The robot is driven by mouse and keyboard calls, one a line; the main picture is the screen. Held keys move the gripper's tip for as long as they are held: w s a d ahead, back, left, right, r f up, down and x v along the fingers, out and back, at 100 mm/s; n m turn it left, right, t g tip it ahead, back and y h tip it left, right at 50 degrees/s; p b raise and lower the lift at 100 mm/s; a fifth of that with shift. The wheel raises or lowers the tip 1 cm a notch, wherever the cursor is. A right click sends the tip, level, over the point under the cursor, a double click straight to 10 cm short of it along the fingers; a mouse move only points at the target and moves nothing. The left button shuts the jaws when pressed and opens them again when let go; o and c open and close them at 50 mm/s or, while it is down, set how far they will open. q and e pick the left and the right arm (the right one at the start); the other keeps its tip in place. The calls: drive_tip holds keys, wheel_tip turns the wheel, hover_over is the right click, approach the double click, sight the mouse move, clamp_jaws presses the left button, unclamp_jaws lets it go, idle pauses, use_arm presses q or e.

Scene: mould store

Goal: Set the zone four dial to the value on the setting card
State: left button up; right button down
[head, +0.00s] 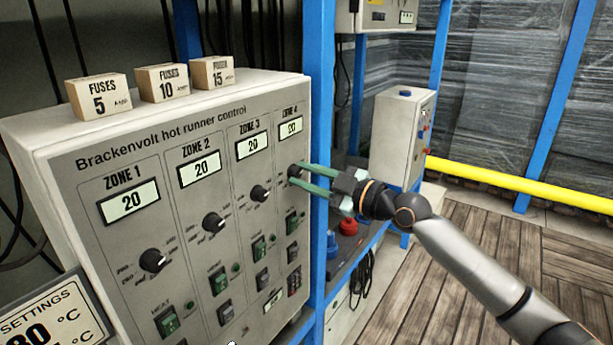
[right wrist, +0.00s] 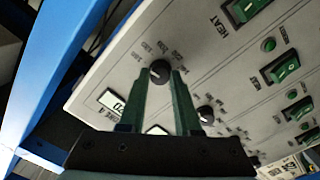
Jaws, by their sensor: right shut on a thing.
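The zone four dial (head: 293,171) is a black knob at the right end of the grey control cabinet (head: 75,185). My right gripper (head: 300,176) reaches it from the right, its green fingers shut on the knob. In the right wrist view the dial (right wrist: 160,71) sits between the two fingertips. The zone four display (head: 290,127) reads 20. The setting card (head: 50,318) stands at the lower left; "SETTINGS" and °C values show, but it is cut off by the frame and zone four's value is not visible. My left gripper is out of view.
The dials of zone one (head: 152,261), zone two (head: 213,221) and zone three (head: 259,193) are alongside, with displays reading 20. Green switches sit below. Several fuse boxes (head: 162,82) stand on top. A blue post (head: 319,120) rises just beyond the cabinet's right edge.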

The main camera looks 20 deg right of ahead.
drive_tip(key=m, duration=0.3)
drive_tip(key=shift+m+p, duration=0.35)
drive_tip(key=shift+m, duration=1.25)
drive_tip(key=c, duration=0.6)
unclamp_jaws()
